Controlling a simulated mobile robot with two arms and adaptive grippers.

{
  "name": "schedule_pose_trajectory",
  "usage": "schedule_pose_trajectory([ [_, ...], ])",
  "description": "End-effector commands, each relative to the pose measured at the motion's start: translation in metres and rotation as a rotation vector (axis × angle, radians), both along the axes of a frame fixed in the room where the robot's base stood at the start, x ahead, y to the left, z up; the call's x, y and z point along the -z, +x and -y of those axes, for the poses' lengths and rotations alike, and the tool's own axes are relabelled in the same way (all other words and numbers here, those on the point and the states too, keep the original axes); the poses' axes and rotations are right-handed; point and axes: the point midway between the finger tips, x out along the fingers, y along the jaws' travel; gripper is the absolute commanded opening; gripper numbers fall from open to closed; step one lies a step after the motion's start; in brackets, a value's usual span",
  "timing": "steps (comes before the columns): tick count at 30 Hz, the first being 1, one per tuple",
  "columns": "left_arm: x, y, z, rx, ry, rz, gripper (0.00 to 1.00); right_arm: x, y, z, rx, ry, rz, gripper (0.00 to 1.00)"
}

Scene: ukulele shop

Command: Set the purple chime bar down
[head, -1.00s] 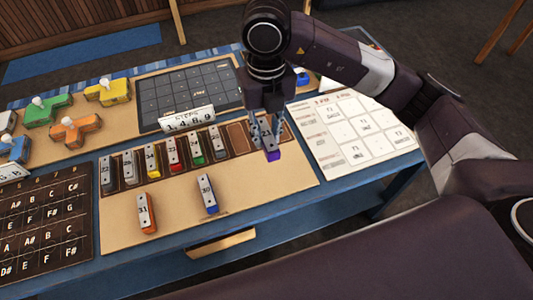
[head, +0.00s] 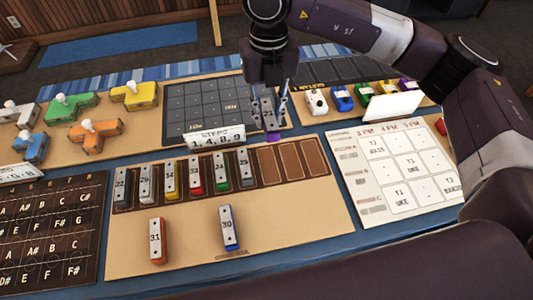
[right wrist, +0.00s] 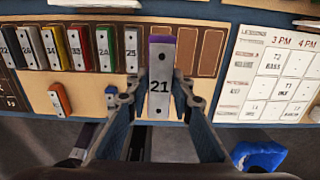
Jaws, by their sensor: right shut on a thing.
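My right gripper (head: 269,118) is shut on the purple chime bar (head: 273,136), numbered 21. In the head view the bar hangs upright, just behind the dark rack (head: 222,187). In the right wrist view the bar (right wrist: 160,85) is between the fingers, its purple end towards the rack. The rack holds a row of chime bars, with a grey one (head: 247,169) last on the right. To the right of it are three empty recesses, the middle one (head: 291,162) near the bar. My left gripper is not in view.
An orange bar (head: 157,241) and a blue bar (head: 228,228) lie on the tan board (head: 300,228) in front of the rack. A number card (head: 214,137) stands behind the rack. A white schedule sheet (head: 395,170) lies to the right.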

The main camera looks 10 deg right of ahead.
Motion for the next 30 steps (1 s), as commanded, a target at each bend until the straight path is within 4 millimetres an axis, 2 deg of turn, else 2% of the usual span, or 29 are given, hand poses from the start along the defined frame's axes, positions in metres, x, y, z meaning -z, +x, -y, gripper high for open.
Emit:
schedule_pose_trajectory([
  [3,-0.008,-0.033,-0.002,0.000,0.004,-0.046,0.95,0.032,-0.002,0.001,0.000,-0.002,-0.007,0.00],
  [6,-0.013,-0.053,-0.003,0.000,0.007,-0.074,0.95,0.059,-0.002,0.001,0.000,-0.001,-0.007,0.00],
  [8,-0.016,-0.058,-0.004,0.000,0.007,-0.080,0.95,0.075,-0.002,0.001,0.001,-0.001,-0.007,0.00],
  [11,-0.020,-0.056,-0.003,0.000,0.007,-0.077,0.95,0.098,-0.001,0.001,0.002,-0.001,-0.005,0.00],
  [13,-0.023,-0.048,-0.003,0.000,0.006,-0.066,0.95,0.111,-0.001,0.000,0.001,0.000,-0.004,0.00],
  [18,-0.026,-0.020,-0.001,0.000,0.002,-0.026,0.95,0.127,0.000,0.000,0.000,0.001,-0.001,0.00],
  [20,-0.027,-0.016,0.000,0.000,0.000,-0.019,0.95,0.130,0.000,0.000,0.001,0.000,-0.001,0.00],
  [27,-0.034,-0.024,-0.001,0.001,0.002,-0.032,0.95,0.162,-0.001,0.001,0.002,-0.001,-0.003,0.00],
  [30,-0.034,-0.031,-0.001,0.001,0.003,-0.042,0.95,0.170,-0.001,0.000,0.000,0.000,-0.001,0.00],
])
